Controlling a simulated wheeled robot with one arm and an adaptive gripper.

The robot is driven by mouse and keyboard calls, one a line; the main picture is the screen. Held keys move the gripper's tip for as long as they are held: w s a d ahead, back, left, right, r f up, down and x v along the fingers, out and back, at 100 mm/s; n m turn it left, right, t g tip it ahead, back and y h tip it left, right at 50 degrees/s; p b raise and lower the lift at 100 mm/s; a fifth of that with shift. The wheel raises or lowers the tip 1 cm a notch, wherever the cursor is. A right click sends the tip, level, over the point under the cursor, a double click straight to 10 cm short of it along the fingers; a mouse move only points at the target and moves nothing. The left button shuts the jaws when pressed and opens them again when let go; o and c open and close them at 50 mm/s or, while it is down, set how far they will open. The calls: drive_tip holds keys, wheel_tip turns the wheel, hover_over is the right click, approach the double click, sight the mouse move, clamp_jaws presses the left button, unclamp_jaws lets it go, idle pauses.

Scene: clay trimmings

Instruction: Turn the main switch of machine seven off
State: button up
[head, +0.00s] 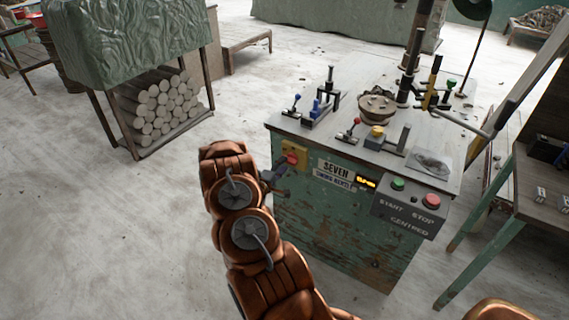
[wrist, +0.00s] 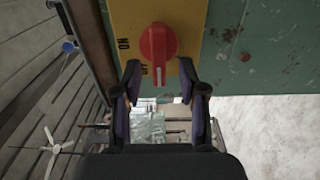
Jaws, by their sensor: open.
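Machine seven is the green, worn cabinet (head: 330,238) with a "SEVEN" label (head: 336,171) on its front. Its main switch is a red knob (wrist: 158,50) on a yellow plate (wrist: 197,15) at the cabinet's front left corner; the knob also shows in the head view (head: 292,159). In the wrist view the knob's white mark points down the picture. Black lettering sits left of and below the knob, the lower part partly hidden. My gripper (wrist: 159,76) is open and empty, its fingertips either side of the knob's lower end; contact cannot be told. In the head view my gripper (head: 274,178) is beside the plate.
A grey box with green and red buttons (head: 408,200) is on the cabinet's front right. A lit display (head: 366,182) is beside the label. Levers and clamps stand on the machine's top (head: 320,131). A bench (head: 545,180) is at right. The floor at left (head: 110,240) is clear.

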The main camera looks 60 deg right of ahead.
drive_tip(key=a, duration=0.9)
drive_tip(key=shift+s+a, duration=0.15)
drive_tip(key=shift+a, duration=0.05)
idle(0.3)
